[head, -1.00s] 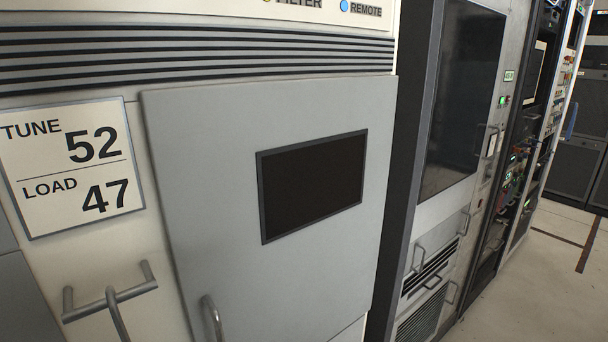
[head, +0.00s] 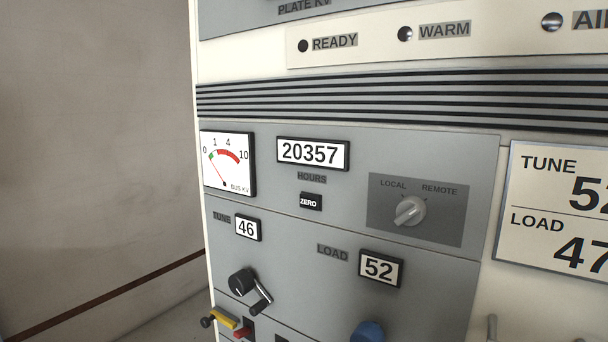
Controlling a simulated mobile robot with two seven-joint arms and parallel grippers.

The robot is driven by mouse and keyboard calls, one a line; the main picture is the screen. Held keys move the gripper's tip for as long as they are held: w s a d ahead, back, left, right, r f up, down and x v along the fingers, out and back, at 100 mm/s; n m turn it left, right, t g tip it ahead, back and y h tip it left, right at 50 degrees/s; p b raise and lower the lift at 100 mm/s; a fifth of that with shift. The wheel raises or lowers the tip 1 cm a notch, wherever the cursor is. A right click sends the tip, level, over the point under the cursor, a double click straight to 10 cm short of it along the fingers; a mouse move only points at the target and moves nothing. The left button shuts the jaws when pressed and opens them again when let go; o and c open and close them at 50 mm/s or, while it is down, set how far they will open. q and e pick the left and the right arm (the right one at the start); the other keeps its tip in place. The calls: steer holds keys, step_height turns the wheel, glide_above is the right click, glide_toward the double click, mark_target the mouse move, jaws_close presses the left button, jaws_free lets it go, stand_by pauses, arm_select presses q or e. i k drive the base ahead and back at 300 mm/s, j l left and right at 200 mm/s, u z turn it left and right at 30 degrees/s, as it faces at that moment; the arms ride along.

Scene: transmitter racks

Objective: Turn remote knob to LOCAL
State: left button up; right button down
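The remote knob (head: 410,211) is a light grey round knob with a raised grip bar. It sits on a darker grey plate (head: 385,226) at the right of the grey panel in the head view. The label LOCAL (head: 393,184) is at its upper left and the label REMOTE (head: 439,189) at its upper right. The grip bar slants from lower left to upper right; its upper right end lies on the REMOTE side, but I cannot tell for certain which end is the pointer. Neither of my grippers shows.
Left of the knob are an hours counter (head: 313,153), a ZERO button (head: 311,202) and a BUS KV meter (head: 228,163). Below are a black crank (head: 248,286), a blue knob (head: 367,331) and a yellow lever (head: 223,318). A TUNE/LOAD sign (head: 556,215) hangs at right. A bare wall (head: 95,150) stands at left.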

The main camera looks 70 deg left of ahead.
mark_target(412, 210)
steer(key=j+u, duration=0.15)
steer(key=u, duration=2)
